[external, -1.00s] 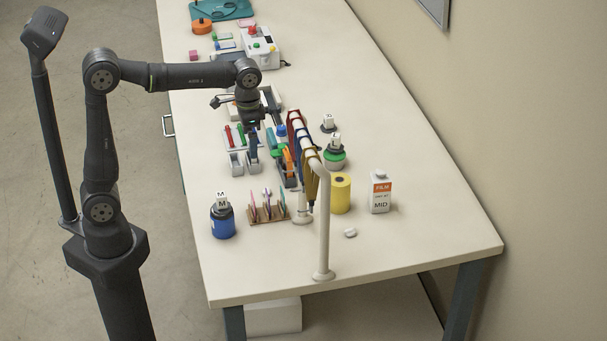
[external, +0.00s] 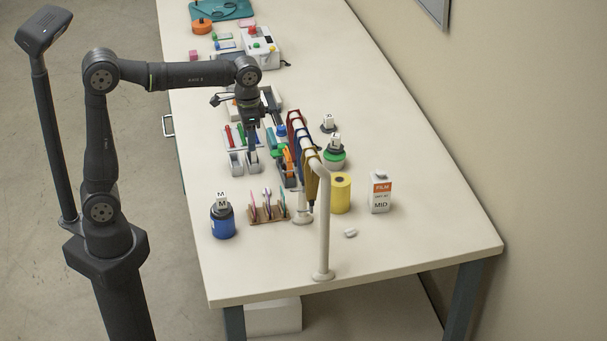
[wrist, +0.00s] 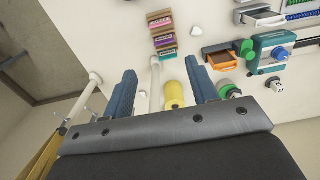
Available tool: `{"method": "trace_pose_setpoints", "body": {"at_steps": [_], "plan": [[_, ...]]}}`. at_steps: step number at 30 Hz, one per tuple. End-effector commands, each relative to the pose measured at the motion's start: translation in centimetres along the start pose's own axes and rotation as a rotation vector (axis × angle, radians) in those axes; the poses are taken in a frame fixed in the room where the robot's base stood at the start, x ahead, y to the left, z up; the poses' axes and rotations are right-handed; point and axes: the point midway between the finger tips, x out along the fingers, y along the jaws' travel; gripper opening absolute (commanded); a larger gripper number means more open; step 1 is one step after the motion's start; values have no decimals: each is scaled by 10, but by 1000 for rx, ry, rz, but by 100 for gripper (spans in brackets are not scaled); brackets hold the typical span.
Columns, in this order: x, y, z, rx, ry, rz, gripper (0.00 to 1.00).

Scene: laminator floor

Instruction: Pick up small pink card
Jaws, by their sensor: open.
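A wooden rack (external: 282,218) near the front left of the table holds several thin upright cards, with a pink one (external: 254,205) at its left end. The wrist view shows a row of coloured cards (wrist: 163,42) near the top, pink among them. A flat pink piece (external: 246,22) also lies at the far end of the table; I cannot tell which is the small pink card. My gripper (external: 252,148) points down over the tools behind the rack. Its two blue fingers (wrist: 160,66) are apart, with nothing held between them.
A rail with hanging coloured straps and a white post (external: 323,230) stands right of the rack. A blue jar (external: 222,222) is left of it.

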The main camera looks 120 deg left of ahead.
Motion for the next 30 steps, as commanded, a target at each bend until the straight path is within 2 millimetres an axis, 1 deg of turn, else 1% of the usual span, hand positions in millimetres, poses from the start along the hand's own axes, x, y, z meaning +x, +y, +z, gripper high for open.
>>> {"method": "trace_pose_setpoints", "body": {"at_steps": [1, 3, 12, 14, 16, 20, 30], "plan": [[0, 0, 0, 0, 0, 0, 43], [0, 0, 0, 0, 0, 0, 29], [0, 0, 0, -9, 0, 0, 29], [2, 0, 0, -37, -1, 0, 29], [5, 0, 0, -104, -1, 0, 29], [14, -1, 0, -327, -2, 0, 29], [44, -3, 2, -1048, -2, -1, 29]]}}
